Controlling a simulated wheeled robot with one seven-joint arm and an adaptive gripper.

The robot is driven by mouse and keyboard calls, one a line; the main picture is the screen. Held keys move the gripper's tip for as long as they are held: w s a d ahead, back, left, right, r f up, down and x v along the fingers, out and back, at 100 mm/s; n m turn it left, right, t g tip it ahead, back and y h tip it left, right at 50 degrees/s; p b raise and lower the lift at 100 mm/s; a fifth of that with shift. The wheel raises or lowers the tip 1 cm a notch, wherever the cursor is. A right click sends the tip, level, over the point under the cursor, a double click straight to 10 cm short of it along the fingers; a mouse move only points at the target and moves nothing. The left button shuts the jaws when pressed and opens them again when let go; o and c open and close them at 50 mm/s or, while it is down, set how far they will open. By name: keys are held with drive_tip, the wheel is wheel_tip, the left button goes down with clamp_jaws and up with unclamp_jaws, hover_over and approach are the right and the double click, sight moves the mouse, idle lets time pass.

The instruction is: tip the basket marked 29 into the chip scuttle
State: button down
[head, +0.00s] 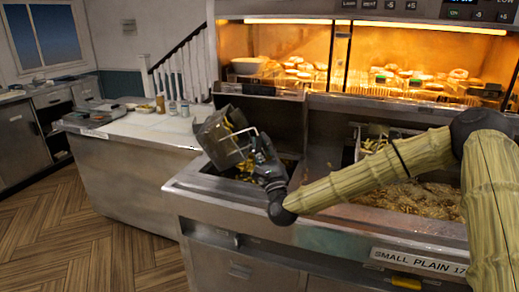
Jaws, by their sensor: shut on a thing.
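A wire-mesh fry basket (221,138) is tilted steeply over the left bay of the range, with chips visible in and below it. I cannot read a number on it. My gripper (258,148) is at the basket's right side, shut on it, apparently by its handle. The fingers are small and partly hidden. The chip scuttle (289,164) is the steel bay under the basket at the left of the range. Chips (247,170) lie in it just below the basket.
A second basket (372,143) stands behind my arm at the oil-filled fryer (425,196). A lit warming cabinet (300,70) with food is behind. A steel counter (150,127) with jars stands left. A sign (418,262) reads "SMALL PLAIN 17". The wooden floor at left is clear.

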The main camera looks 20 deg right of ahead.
drive_tip(key=s+d+f+m+h+b, duration=0.1)
drive_tip(key=d+f+m+h+b, duration=0.4)
drive_tip(key=b, duration=1.3)
drive_tip(key=shift+s+d+f+m+g+h, duration=0.35)
drive_tip(key=shift+f+m+h, duration=2.25)
drive_tip(key=shift+m, duration=1.1)
drive_tip(key=shift+f, duration=0.2)
drive_tip(key=shift+y, duration=0.4)
